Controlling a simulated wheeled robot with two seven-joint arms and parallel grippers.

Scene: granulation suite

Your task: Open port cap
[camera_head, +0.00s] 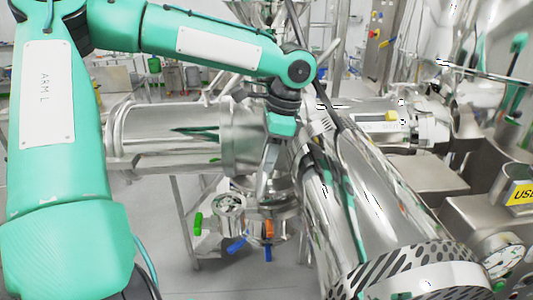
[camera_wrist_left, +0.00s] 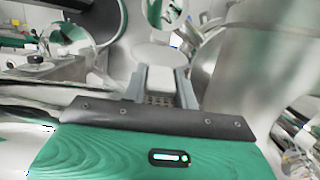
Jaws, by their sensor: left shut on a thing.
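My left gripper (camera_head: 263,185) reaches down in front of the horizontal steel vessel, its fingers pointing downward. In the left wrist view, my left gripper (camera_wrist_left: 161,78) has its fingers close together on a pale round disc, which looks like the port cap (camera_wrist_left: 157,54). The disc lies at the fingertips, with a polished steel body close to its right. In the head view the cap is hidden or too small to tell from the shiny metal around the fingertips. My right gripper is not in view.
The horizontal steel vessel (camera_head: 165,137) stands behind my left gripper. A large polished cylinder (camera_head: 365,205) runs close by on the right. Below are valves with green (camera_head: 198,224), blue (camera_head: 237,245) and orange handles. A gauge (camera_head: 502,254) is at the lower right. Open floor shows at lower left.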

